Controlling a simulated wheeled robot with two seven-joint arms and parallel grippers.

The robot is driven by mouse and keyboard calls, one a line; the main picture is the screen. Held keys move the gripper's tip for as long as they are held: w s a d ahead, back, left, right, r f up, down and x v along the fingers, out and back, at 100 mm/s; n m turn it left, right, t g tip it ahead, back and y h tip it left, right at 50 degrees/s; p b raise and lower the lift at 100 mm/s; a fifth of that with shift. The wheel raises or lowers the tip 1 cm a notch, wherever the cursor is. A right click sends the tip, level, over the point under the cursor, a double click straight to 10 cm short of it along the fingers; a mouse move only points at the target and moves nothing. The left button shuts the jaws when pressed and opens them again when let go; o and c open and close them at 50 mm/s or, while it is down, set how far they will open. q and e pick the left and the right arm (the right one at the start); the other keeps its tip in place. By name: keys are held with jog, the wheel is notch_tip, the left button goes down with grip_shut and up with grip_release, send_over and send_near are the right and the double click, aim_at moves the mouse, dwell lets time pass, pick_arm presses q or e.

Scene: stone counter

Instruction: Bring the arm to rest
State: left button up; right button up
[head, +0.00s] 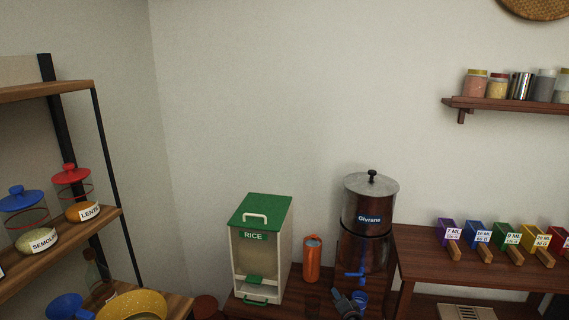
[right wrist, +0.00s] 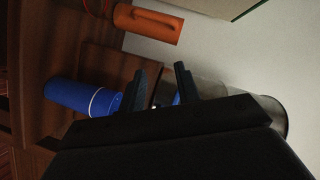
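My right gripper (head: 345,300) is low in the head view, in front of the metal water dispenser (head: 371,210) and beside a blue cup (head: 360,298). In the right wrist view its two dark fingers (right wrist: 162,88) stand apart, with nothing seen held between them. The blue cup, with a pale ring, lies left of the fingers in that view (right wrist: 80,97), apart from them. My left gripper is not in view.
An orange tumbler (head: 312,259) and a green-topped rice dispenser (head: 260,250) stand left of the water dispenser. A blue tap (head: 355,274) juts from the dispenser. Colored scoop boxes (head: 480,236) line the raised shelf at right. A jar rack (head: 60,235) stands at left.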

jog(key=s+a+f+n+g+h+b, duration=0.1)
jog(key=s+f+n+g, duration=0.35)
jog(key=s+f, duration=0.8)
jog(key=s+a+f+n+g+h+b, duration=0.15)
jog(key=s+f+n+g, duration=0.35)
jog(key=s+f, duration=0.8)
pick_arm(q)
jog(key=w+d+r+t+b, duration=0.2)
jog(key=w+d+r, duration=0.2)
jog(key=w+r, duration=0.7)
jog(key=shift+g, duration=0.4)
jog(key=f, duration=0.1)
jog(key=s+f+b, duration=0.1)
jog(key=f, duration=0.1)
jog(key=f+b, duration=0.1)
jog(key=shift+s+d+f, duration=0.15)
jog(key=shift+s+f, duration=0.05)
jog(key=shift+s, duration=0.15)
pick_arm(e)
jog(key=s+f+n+g, duration=0.1)
jog(key=s+f, duration=0.7)
jog(key=s, duration=0.4)
jog(key=s+d+f+n+g, duration=0.1)
jog(key=s+f, duration=0.7)
jog(key=s, duration=0.4)
jog(key=s+f+n+g, duration=0.1)
jog(key=s+f+g, duration=0.1)
jog(key=s+f, duration=0.6)
jog(key=s, duration=0.4)
jog(key=shift+d, duration=0.25)
